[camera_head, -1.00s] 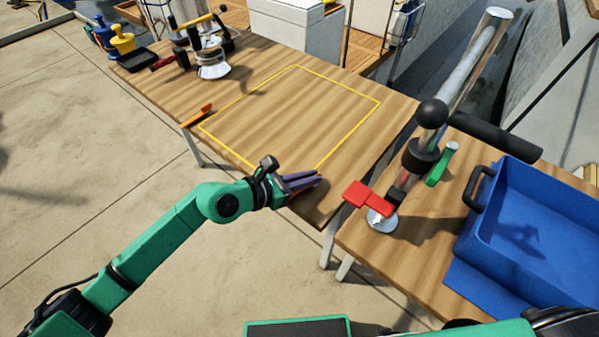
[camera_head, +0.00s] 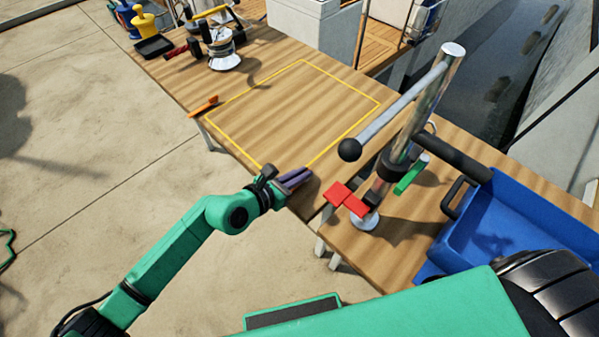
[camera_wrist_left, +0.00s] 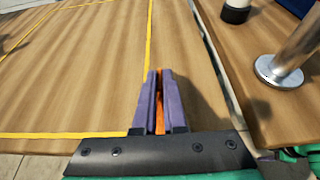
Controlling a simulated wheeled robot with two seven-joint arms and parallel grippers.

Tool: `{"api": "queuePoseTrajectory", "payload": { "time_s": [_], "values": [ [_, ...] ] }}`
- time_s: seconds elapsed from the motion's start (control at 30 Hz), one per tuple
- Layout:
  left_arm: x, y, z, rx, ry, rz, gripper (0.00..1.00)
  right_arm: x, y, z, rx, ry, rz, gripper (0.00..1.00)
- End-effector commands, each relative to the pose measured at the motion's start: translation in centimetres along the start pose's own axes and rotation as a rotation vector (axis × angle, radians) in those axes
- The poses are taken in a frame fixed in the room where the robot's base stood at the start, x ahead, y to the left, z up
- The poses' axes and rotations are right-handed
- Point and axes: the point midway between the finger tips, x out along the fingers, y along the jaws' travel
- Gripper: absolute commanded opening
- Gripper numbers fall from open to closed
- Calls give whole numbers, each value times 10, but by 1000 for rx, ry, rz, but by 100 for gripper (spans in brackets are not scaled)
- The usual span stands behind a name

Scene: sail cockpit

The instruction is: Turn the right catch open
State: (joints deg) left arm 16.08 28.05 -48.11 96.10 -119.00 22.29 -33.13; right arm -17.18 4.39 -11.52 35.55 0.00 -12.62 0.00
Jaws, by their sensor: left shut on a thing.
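A shiny metal post (camera_head: 418,105) stands on the near table at right in the head view. A red block-shaped piece (camera_head: 346,199) juts from its lower left, and a green one (camera_head: 411,174) from its right. I cannot tell which is the right catch. A grey lever with a black ball (camera_head: 349,150) reaches left from the post's upper part. My left gripper (camera_head: 296,177), with purple fingers, is over the yellow-outlined table's near corner, left of the post and apart from it. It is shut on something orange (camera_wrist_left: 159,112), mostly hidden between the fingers. My right gripper is out of view.
A blue tray (camera_head: 462,258) with a black handle (camera_head: 457,197) sits right of the post. A winch (camera_head: 223,52) stands at the far left of the table. An orange piece (camera_head: 203,107) lies at the table edge. The yellow-outlined area is bare.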

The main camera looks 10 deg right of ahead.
Motion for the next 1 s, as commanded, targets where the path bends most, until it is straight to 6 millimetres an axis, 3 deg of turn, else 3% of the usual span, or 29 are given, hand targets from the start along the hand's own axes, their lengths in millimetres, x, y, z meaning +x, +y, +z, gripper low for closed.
{"api": "queuePoseTrajectory", "payload": {
  "time_s": [0.03,0.1,0.13,0.43,0.57,1.0],
  "values": [
    [0,0,2,-1,-4,0,0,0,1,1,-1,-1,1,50],
    [0,0,2,-1,-4,0,31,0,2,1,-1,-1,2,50],
    [0,0,1,-1,-4,0,39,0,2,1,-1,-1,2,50],
    [-1,0,0,0,-1,1,39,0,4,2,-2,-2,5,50],
    [-10,1,0,0,1,2,39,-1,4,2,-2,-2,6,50],
    [-109,0,-4,3,5,1,39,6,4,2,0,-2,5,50]
  ]
}}
